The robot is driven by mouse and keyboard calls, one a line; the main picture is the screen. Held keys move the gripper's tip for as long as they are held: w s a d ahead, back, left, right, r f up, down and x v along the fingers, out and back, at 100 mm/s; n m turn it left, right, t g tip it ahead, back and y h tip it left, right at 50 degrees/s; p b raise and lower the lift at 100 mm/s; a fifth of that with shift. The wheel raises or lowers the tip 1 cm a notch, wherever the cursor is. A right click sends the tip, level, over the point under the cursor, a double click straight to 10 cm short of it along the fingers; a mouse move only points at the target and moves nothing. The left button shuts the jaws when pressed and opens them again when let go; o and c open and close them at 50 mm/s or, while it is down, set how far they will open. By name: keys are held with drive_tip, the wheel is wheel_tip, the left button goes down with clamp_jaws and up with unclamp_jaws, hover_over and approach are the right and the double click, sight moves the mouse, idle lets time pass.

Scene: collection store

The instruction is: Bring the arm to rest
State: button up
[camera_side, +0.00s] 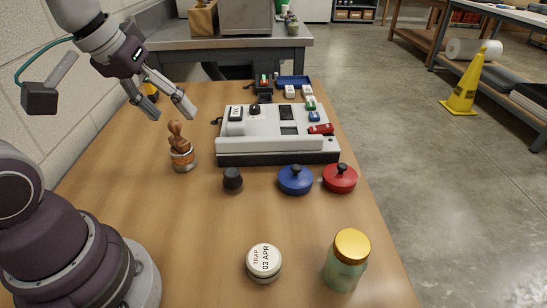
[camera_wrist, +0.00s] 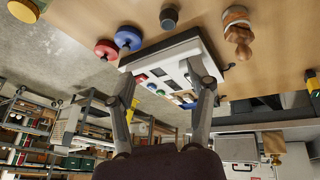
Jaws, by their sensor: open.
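My gripper (camera_side: 164,108) is open and empty. In the side view it hangs in the air over the left part of the table, above and behind the wooden-handled brush (camera_side: 180,150). In the wrist view the two fingers of my gripper (camera_wrist: 164,86) are spread wide, with nothing between them. The wrist view looks across the table at the grey-white device (camera_wrist: 165,50), which also shows in the side view (camera_side: 262,146). Nothing touches the gripper in either view.
The wooden table (camera_side: 205,235) holds a black knob (camera_side: 232,180), a blue lidded disc (camera_side: 295,181), a red one (camera_side: 340,179), a labelled white tin (camera_side: 264,264) and a green jar with a gold lid (camera_side: 346,262).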

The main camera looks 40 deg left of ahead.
drive_tip(key=m, duration=0.1)
drive_tip(key=s+d+m, duration=0.1)
drive_tip(key=m, duration=0.1)
drive_tip(key=s+m, duration=0.1)
drive_tip(key=m, duration=0.1)
drive_tip(key=shift+s+d+f, duration=0.25)
drive_tip(key=shift+d+f, duration=0.05)
drive_tip(key=shift+d, duration=0.1)
